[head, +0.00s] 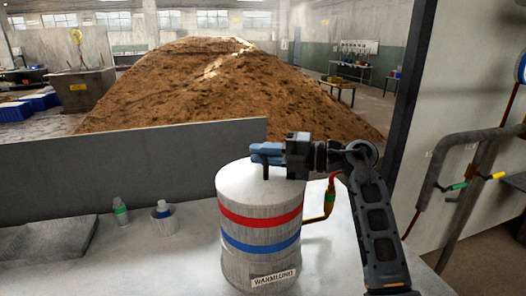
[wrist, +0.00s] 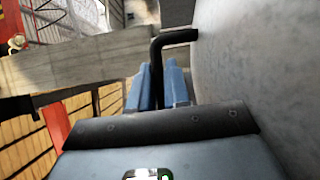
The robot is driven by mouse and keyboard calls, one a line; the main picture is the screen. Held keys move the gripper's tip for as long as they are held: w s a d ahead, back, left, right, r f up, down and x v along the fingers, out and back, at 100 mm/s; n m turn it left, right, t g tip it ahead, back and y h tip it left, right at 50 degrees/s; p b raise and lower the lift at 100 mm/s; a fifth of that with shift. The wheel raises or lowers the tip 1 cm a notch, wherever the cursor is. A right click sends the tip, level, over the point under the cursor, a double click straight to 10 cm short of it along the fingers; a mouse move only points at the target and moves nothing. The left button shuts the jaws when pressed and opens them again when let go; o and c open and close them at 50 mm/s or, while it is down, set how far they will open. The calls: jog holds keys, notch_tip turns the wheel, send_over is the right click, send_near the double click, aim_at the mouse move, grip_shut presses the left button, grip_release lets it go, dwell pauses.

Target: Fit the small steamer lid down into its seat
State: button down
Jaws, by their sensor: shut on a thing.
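The steamer (head: 260,225) is a pale upright cylinder with a red band, a blue band and a printed label, standing on the bench. My gripper (head: 263,154) is above its top, and its blue fingers are shut on a black bent handle (wrist: 172,37). In the wrist view the handle runs from between my fingers (wrist: 158,82) and bends to the right to meet a pale grey surface (wrist: 255,70). The pale top (head: 238,178) of the steamer lies under my gripper. I cannot tell a seam between lid and seat, so whether the lid is seated is unclear.
The bench (head: 180,265) is clear in front of the steamer. A small bottle (head: 120,210) and a cup (head: 163,217) stand to the left. A low grey panel (head: 120,160) runs behind.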

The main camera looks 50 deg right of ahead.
jog(key=c, duration=1)
grip_release()
jog(key=b+v, duration=0.1)
jog(key=v, duration=0.6)
jog(key=shift+s+d, duration=0.15)
jog(key=shift+s, duration=0.2)
